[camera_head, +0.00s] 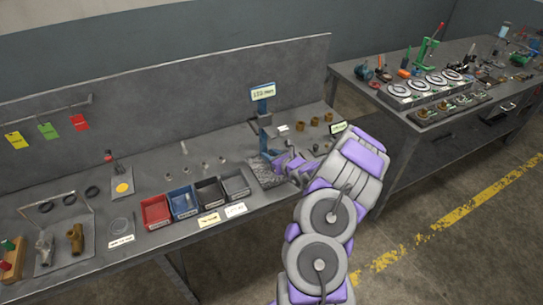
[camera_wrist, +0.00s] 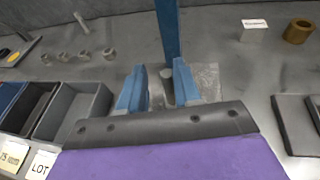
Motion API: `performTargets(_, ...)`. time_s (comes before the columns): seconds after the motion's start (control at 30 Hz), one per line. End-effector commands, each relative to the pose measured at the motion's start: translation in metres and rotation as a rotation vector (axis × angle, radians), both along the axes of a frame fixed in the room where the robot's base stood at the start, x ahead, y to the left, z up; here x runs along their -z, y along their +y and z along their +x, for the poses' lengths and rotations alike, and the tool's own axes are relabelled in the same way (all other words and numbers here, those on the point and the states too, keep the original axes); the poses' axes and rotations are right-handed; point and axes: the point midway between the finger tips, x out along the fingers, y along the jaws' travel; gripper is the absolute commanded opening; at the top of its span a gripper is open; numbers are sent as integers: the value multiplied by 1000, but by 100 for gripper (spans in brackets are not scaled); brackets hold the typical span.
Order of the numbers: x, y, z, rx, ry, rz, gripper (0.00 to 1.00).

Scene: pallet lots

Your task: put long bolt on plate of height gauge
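The height gauge (camera_head: 266,118) is a blue post with a display on top. In the wrist view its post (camera_wrist: 168,30) rises just beyond my fingers. Its mottled grey plate (camera_wrist: 208,78) lies under and around the fingertips. My gripper (camera_wrist: 158,88) has its two blue fingers apart, low over the plate. A grey round-topped piece (camera_wrist: 167,74) stands upright between the fingers, nearer the right one, with a gap on its left; it looks like a bolt, its lower part hidden. Another slim upright bolt (camera_head: 183,147) stands on the bench to the left, beside several shorter ones.
A red bin (camera_head: 156,211), a blue bin (camera_head: 183,201) and two dark bins stand left of the gauge, with label cards in front. A second bench (camera_head: 440,130) with fixtures stands at far right.

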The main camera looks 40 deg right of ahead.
Motion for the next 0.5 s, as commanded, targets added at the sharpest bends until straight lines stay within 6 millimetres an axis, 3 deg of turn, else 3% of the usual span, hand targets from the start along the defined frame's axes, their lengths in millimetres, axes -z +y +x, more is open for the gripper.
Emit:
performTargets(0.33,1,-4,-2,2,0,3,41)
performTargets(0.5,-7,-3,-16,7,-3,1,41)
